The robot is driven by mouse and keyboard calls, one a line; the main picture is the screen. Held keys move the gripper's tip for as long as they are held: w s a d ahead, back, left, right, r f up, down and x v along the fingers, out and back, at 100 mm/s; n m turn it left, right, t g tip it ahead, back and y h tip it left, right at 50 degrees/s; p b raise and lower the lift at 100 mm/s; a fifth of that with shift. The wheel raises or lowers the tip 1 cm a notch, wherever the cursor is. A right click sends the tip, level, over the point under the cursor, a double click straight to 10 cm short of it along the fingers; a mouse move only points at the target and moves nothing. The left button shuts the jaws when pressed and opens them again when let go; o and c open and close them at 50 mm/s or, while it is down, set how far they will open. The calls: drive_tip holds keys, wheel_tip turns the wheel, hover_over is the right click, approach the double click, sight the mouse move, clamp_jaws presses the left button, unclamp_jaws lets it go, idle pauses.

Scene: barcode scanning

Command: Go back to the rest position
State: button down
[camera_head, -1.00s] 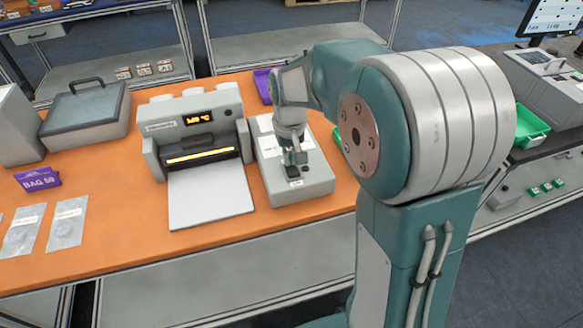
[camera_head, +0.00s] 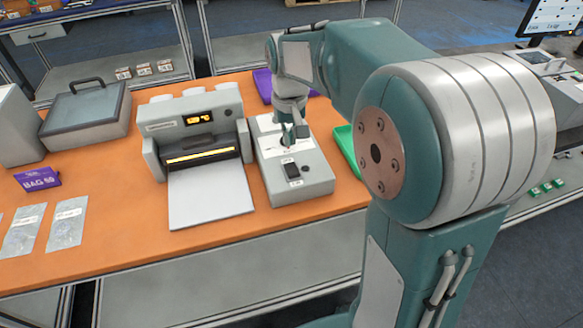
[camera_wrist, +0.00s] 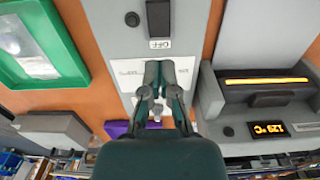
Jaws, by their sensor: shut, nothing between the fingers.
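My gripper (camera_head: 289,138) is over the grey box-shaped device (camera_head: 309,182) on the orange table. In the wrist view my gripper (camera_wrist: 166,70) points at the same device (camera_wrist: 120,30), its fingers together with nothing between them. The device has a black switch (camera_head: 291,171) near its front; in the wrist view the switch (camera_wrist: 159,18) has an "OFF" label beside it. The gripper covers part of the device's top, and I cannot tell whether it touches it.
A grey machine with a lit display (camera_head: 197,138) stands left of the device. A green tray (camera_head: 347,150) lies to the right, partly behind my arm. A purple tray (camera_head: 262,84) is behind. Bags (camera_head: 24,229) and a purple "BAG 50" label (camera_head: 38,179) lie at the left.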

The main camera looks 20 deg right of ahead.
idle(0.4)
drive_tip(key=s+r+t, duration=0.2)
drive_tip(key=s, duration=0.8)
drive_tip(key=s+r+t, duration=0.2)
drive_tip(key=s+t, duration=0.1)
drive_tip(key=s, duration=0.8)
drive_tip(key=shift+r+t, duration=0.2)
drive_tip(key=shift+t, duration=0.1)
